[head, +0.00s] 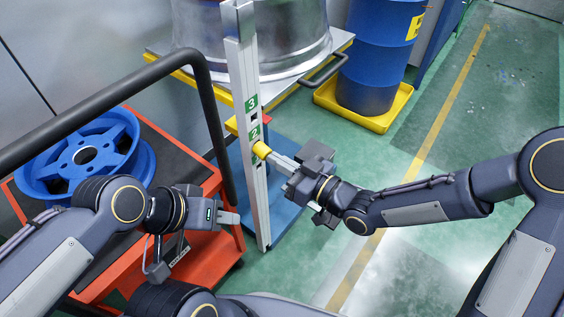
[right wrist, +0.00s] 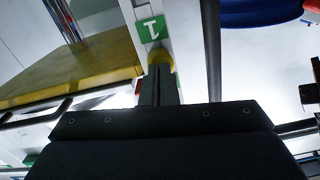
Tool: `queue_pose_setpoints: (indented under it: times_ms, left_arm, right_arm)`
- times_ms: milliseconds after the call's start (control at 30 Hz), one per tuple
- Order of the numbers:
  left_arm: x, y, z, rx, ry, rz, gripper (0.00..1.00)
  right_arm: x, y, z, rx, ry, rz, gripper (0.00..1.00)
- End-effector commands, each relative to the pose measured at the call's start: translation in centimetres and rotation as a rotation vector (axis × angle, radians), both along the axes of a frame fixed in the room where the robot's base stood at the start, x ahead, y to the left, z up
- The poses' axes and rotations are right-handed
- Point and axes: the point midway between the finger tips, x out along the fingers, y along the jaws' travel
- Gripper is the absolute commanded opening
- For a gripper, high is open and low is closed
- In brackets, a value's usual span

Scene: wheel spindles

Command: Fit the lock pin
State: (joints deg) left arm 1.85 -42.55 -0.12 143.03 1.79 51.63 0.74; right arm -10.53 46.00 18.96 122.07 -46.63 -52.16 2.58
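The lock pin's yellow head (head: 261,149) is at the upright metal post (head: 247,190), just below the green "2" label (head: 254,132). My right gripper (head: 272,155) is shut on this head, and its fingers point left at the post. In the right wrist view the fingers (right wrist: 160,84) are close together, with the yellow head (right wrist: 161,57) at their tips under a green label. The pin's shank is hidden, so I cannot tell how deep it sits. My left gripper (head: 230,218) looks shut and empty, left of the post and over the red cart's edge.
A large metal wheel rim (head: 290,45) rests on the lift platform behind the post. A blue wheel (head: 85,155) lies on the red cart (head: 215,255), which has a black handle (head: 205,90). A blue drum (head: 375,60) stands in a yellow tray (head: 335,105). The floor at right is clear.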

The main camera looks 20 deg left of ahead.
Motion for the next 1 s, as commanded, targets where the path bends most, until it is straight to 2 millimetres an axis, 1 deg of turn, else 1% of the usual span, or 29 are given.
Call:
queue_pose_setpoints:
  times_ms: [167, 367, 600, 800, 867, 1000]
  left_arm:
    - [0.0, 0.0, -0.2, 0.000, 0.000, 0.000, 0.36]
    - [0.0, 0.0, -0.2, 0.000, 0.000, 0.000, 0.36]
    - [0.0, 0.0, -0.3, 0.000, 0.000, 0.000, 0.36]
    - [0.0, 0.0, -0.1, 0.000, 0.000, 0.000, 0.36]
    - [0.0, 0.0, 0.1, 0.000, 0.000, 0.000, 0.36]
    - [0.0, 0.0, 0.7, 0.000, 0.000, 0.000, 0.36]
  right_arm:
    - [0.0, 0.4, -0.1, -0.001, 0.002, 0.002, 0.00]
    - [-0.1, -0.1, 0.0, -0.002, 0.001, 0.002, 0.00]
    - [-0.8, -2.1, 0.0, -0.001, 0.000, 0.000, 0.00]
    - [-1.1, -3.1, 0.0, -0.002, 0.001, 0.000, 0.00]
    - [-1.3, -3.9, 0.1, -0.002, 0.002, -0.003, 0.00]
    - [-2.1, -6.2, 0.1, -0.003, 0.003, -0.003, 0.00]
